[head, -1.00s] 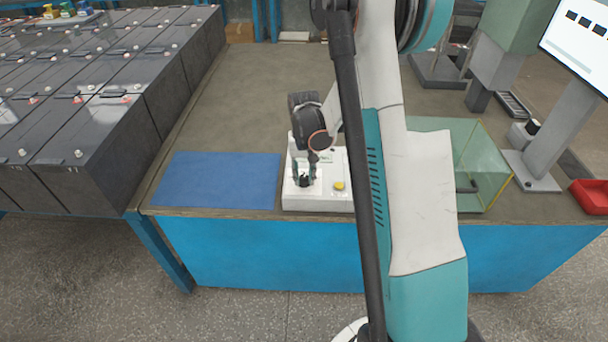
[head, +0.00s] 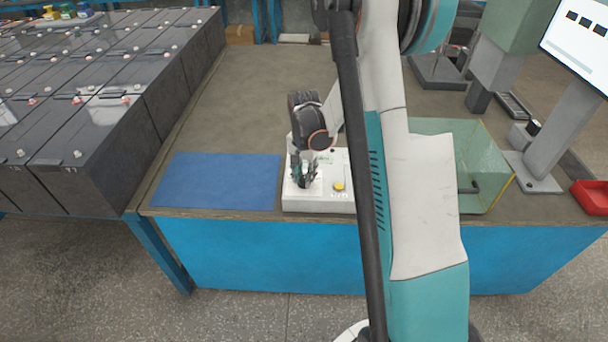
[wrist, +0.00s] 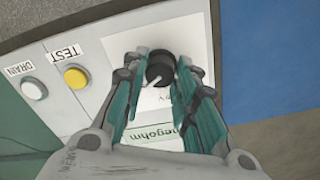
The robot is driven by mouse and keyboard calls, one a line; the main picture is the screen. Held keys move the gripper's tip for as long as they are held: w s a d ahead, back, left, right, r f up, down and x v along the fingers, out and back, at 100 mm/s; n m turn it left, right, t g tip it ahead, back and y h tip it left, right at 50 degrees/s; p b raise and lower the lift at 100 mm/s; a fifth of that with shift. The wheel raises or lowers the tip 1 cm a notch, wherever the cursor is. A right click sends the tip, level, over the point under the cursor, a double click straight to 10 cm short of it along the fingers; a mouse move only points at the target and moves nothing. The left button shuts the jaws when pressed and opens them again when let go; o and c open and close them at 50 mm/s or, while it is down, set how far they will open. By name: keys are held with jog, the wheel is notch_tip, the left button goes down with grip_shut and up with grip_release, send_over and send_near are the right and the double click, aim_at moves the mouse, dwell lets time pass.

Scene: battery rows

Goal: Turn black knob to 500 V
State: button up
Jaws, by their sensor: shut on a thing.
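The black knob (wrist: 160,68) sits on the front panel of a white tester box and carries a white pointer line. My gripper (wrist: 160,72) has its teal fingers on both sides of the knob, shut on it. In the head view my gripper (head: 304,176) is over the left part of the tester box (head: 318,204), and the knob is mostly hidden behind the fingers. The dial markings around the knob are largely covered, so I cannot read the voltage setting. A "megohm" label (wrist: 170,127) shows between the fingers.
A yellow TEST button (wrist: 75,77) and a white DRAIN button (wrist: 34,89) are beside the knob. A blue mat (head: 215,180) lies left of the box. A glass enclosure (head: 480,165) stands at right.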

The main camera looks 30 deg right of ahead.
aim_at(304, 178)
dwell(0.3)
jog(key=o, duration=1.1)
notch_tip(304, 178, up, 12)
dwell(0.3)
